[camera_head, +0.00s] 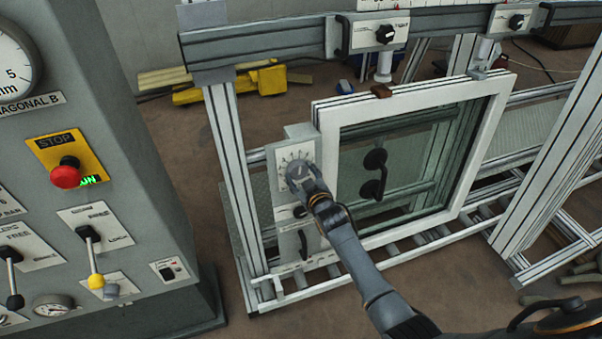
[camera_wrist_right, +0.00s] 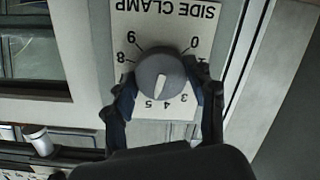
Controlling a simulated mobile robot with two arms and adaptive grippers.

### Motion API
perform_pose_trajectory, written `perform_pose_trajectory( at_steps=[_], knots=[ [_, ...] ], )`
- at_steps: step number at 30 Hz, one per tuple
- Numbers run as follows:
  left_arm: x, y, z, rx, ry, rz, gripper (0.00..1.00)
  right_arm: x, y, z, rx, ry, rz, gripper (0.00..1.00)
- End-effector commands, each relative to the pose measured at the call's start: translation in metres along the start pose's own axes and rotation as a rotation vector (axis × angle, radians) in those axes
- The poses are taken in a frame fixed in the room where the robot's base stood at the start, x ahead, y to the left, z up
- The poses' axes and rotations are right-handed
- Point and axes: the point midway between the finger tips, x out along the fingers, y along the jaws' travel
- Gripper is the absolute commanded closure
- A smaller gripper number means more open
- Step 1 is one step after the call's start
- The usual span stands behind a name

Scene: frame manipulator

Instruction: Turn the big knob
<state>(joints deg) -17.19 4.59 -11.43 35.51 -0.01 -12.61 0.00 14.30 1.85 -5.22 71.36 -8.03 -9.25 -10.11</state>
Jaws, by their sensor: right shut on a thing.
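The big knob (camera_wrist_right: 160,84) is a round grey dial with a pale pointer mark. It sits on a white plate (camera_wrist_right: 165,18) lettered "SIDE CLAMP", upside down in the right wrist view, with numbers around the dial. In the head view the knob (camera_head: 298,172) is on a grey panel left of the white window frame. My right gripper (camera_head: 309,189) reaches it from the lower right. In the right wrist view its two fingers (camera_wrist_right: 163,90) are closed around opposite sides of the knob. The pointer is toward the numbers 4 and 5. My left gripper is not in view.
The white window frame (camera_head: 400,104) with dark handles stands right of the knob. A grey control cabinet (camera_head: 150,200) with a red stop button (camera_head: 66,174) and levers is at the left. Aluminium rails (camera_head: 235,180) surround the panel. A smaller dark knob (camera_head: 385,34) is on the top beam.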

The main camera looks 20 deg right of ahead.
Motion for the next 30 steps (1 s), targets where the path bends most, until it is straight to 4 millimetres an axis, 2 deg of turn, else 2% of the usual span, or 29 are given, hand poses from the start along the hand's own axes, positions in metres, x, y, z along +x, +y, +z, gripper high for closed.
perform_pose_trajectory(
  at_steps=[7,21,22,24,25,30],
  knots=[
    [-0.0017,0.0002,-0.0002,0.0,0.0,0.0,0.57,0.0,0.0003,0.0006,0.063,0.003,-0.007,0.76],
    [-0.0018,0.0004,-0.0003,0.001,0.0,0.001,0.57,0.0,0.0001,0.0009,0.074,0.004,-0.009,0.76],
    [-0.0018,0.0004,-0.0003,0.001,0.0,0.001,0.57,0.0,0.0001,0.0009,0.074,0.004,-0.009,0.4],
    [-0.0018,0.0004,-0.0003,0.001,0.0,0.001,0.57,0.0,0.0001,0.0009,0.074,0.004,-0.009,0.26],
    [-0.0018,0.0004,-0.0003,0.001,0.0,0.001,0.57,0.0,0.0001,0.0009,0.074,0.004,-0.009,0.21],
    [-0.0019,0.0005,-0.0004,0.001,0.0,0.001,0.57,0.0,0.0,0.0007,0.074,0.004,-0.009,0.21]
  ],
)
